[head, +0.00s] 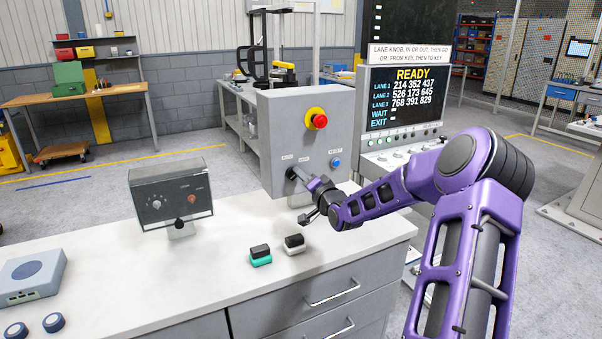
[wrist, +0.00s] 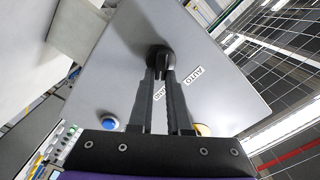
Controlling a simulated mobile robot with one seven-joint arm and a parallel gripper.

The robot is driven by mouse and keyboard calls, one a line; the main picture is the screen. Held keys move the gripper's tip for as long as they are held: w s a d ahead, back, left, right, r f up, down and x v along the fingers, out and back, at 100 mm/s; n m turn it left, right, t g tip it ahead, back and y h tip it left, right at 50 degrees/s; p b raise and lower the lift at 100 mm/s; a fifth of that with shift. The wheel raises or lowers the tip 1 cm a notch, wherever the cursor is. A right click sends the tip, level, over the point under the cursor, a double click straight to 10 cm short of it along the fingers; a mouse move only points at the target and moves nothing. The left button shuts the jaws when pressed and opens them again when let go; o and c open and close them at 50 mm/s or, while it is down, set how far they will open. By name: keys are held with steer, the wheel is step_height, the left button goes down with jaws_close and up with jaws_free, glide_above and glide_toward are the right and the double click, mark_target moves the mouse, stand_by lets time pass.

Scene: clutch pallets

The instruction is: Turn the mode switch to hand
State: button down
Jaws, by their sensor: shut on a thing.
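The mode switch (wrist: 159,54) is a round black knob on the sloping face of a grey control box (head: 272,112). In the wrist view it lies between the tips of my gripper (wrist: 161,76), which is shut on it. In the head view my gripper (head: 296,175) reaches the lower left of the box face and largely hides the switch. The AUTO label (wrist: 193,78) and the partly covered HAND label (wrist: 160,93) show beside the knob in the wrist view. I cannot tell which label the knob points to.
A red stop button (head: 319,121) on a yellow ring and a blue reset button (head: 336,163) share the box face.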

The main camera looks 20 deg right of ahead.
steer(key=shift+m, duration=0.5)
steer(key=shift+f, duration=0.1)
steer(key=c, duration=0.9)
jaws_free()
steer(key=shift+o, duration=0.2)
steer(key=s, duration=1.7)
steer(key=shift+s+d+p, duration=0.2)
steer(key=shift+d+p, duration=0.1)
